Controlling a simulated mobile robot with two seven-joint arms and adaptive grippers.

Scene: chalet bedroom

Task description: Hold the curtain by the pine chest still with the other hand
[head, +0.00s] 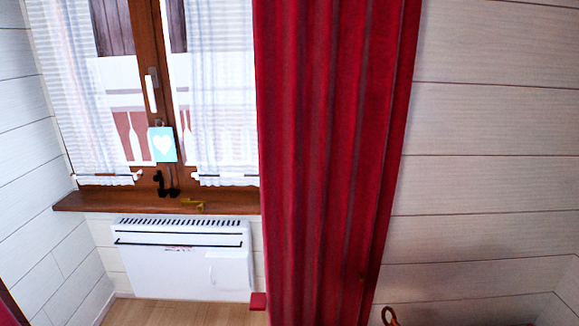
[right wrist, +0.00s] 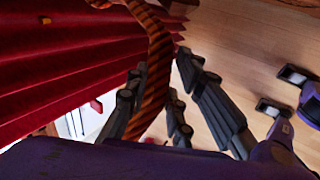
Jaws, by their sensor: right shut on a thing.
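The red curtain (head: 325,150) hangs in long folds at the right side of the window in the head view. In the right wrist view its folds (right wrist: 70,60) fill the upper left. My right gripper (right wrist: 160,66) shows in the right wrist view, shut on a striped orange-brown cord (right wrist: 158,45) that runs between its fingers beside the curtain. A small orange-red loop (head: 388,316) shows at the bottom edge of the head view, right of the curtain; I cannot tell if it is the same cord. My left gripper and the pine chest are not in view.
A wooden windowsill (head: 120,200) runs left of the curtain, with small dark and brass items on it. A white heater (head: 180,260) stands below. Bare wood floor (head: 150,312) shows at the bottom. The white plank wall (head: 490,150) on the right is clear.

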